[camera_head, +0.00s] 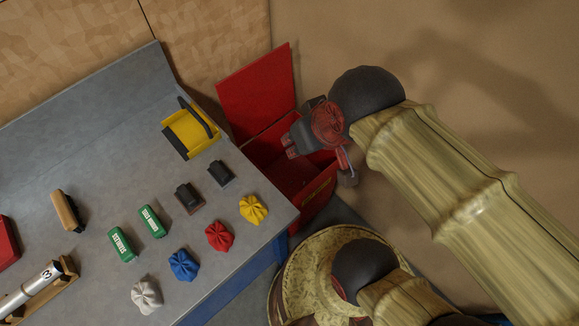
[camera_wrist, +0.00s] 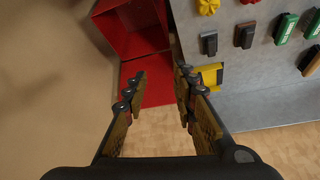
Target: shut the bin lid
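The red bin (camera_head: 318,196) stands at the right end of the workbench. Its red lid (camera_head: 257,92) is raised, tilted back from the opening. In the wrist view the bin (camera_wrist: 128,28) is at the top, with its opening showing, and the lid (camera_wrist: 155,72) shows below it, partly behind my fingers. My gripper (camera_head: 290,146) is over the bin's opening in the head view, hiding part of it. In the wrist view my gripper (camera_wrist: 158,80) has its fingers apart with nothing held between them. I cannot tell whether a finger touches the lid.
A wall rises close behind the bin.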

